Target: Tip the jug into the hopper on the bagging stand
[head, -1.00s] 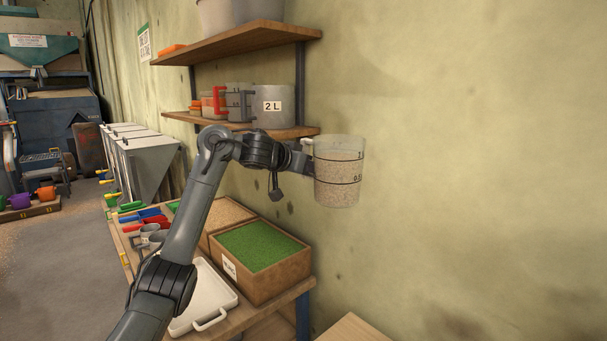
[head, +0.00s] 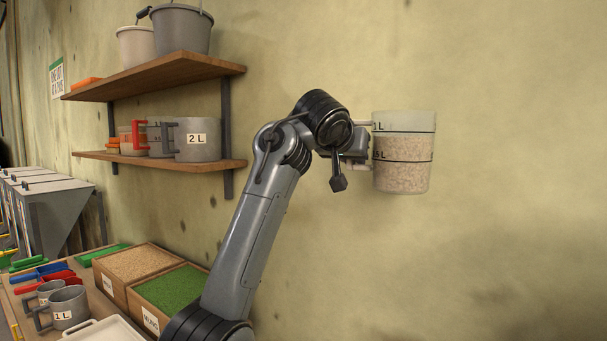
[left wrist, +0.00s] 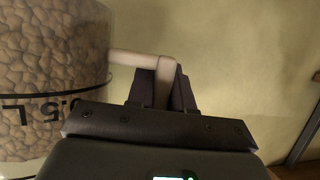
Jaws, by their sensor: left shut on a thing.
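A clear jug (head: 403,155) with black volume lines is held up in the air in front of the wall, upright. It is filled with tan grains to somewhat above its middle line. My left gripper (head: 362,150) is shut on the jug's handle, on the jug's left side. In the left wrist view the jug (left wrist: 50,80) fills the left part, and its pale handle (left wrist: 150,65) runs between the dark fingers (left wrist: 162,88). My right gripper is not in view.
Below, a table carries a crate of green grains (head: 165,314), a crate of tan grains, scoops and grey 1 L jugs (head: 68,308). The right side is bare wall.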

